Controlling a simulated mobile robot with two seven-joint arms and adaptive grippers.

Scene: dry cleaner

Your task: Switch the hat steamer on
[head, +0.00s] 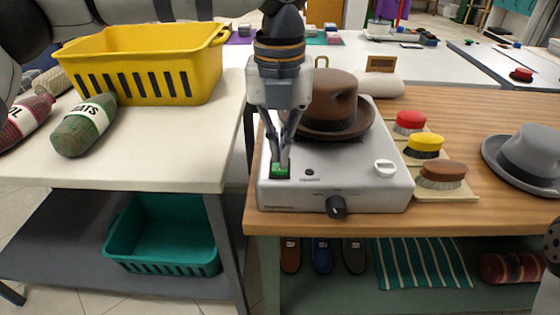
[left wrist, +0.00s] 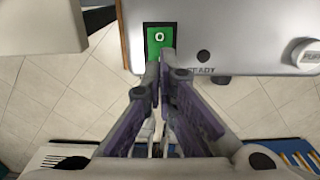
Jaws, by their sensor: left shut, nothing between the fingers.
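The hat steamer (head: 335,187) is a pale box on the wooden counter, with a brown hat (head: 335,100) on top. Its green rocker switch (head: 280,175) is at the front left of its top. In the left wrist view the switch (left wrist: 159,36) shows an "O" mark. My left gripper (head: 282,160) points down at the switch, shut and empty. In the left wrist view the fingertips (left wrist: 166,54) overlap the switch's lower part; I cannot tell whether they touch it. The small "READY" lamp (left wrist: 203,57) looks dark. My right gripper is not visible.
A white knob (head: 384,168) sits right of the switch, and a black knob (head: 337,206) is on the steamer's front. Several brushes (head: 424,145) and a grey hat (head: 528,155) lie to the right. A yellow basket (head: 145,65) stands on the white table at left.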

